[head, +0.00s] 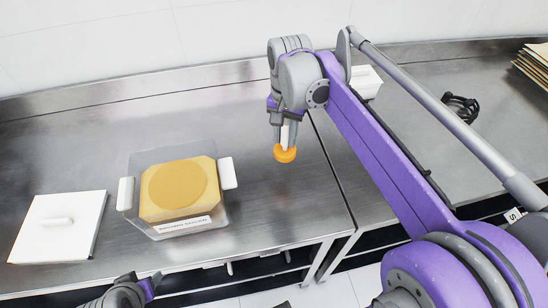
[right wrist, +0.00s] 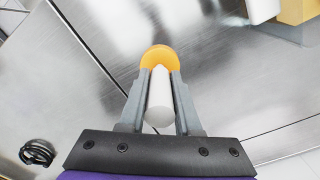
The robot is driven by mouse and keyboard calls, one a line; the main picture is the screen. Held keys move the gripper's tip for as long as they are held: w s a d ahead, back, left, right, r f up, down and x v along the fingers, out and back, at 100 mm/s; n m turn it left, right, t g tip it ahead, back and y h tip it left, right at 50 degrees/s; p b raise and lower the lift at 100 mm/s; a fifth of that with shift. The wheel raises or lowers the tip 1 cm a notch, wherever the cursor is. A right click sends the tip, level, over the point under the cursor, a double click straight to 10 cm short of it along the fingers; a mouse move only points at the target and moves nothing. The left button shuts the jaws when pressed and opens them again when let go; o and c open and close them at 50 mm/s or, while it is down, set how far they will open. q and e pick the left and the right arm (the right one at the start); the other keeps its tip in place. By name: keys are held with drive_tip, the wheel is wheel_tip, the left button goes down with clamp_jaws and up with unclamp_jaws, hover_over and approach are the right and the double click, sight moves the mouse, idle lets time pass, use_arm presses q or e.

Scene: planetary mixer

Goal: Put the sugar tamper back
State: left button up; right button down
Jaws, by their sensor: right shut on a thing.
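The sugar tamper has a white handle and a round orange head (head: 285,153). My right gripper (head: 287,122) is shut on its white handle and holds it above the steel counter, right of the sugar bin, with the orange head down. In the right wrist view the handle (right wrist: 160,100) lies between the two fingers, with the orange head (right wrist: 158,55) beyond their tips. The clear brown sugar bin (head: 219,205) has white side handles, a label and a round mark pressed in the sugar. My left gripper (head: 135,288) shows only partly at the bottom left; its fingers are unclear.
A white lid (head: 75,240) with a handle lies left of the bin. A white container (head: 367,83) stands behind my right arm. A black wire-like object (head: 460,108) and a stack of brown sheets (head: 535,65) are at the right. The counter between bin and tamper is clear.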

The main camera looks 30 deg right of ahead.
sight(286, 148)
drive_tip(key=f, duration=0.5)
drive_tip(key=shift+s, duration=0.35)
use_arm(q)
drive_tip(key=shift+s+f, duration=0.35)
use_arm(e)
drive_tip(key=shift+w+f, duration=0.1)
drive_tip(key=shift+f, duration=2.3)
use_arm(q)
drive_tip(key=shift+f+b, duration=0.1)
drive_tip(key=shift+b, duration=0.2)
use_arm(e)
drive_tip(key=shift+f, duration=0.1)
drive_tip(key=c, duration=1.1)
unclamp_jaws()
drive_tip(key=shift+f, duration=0.1)
drive_tip(key=o, duration=0.5)
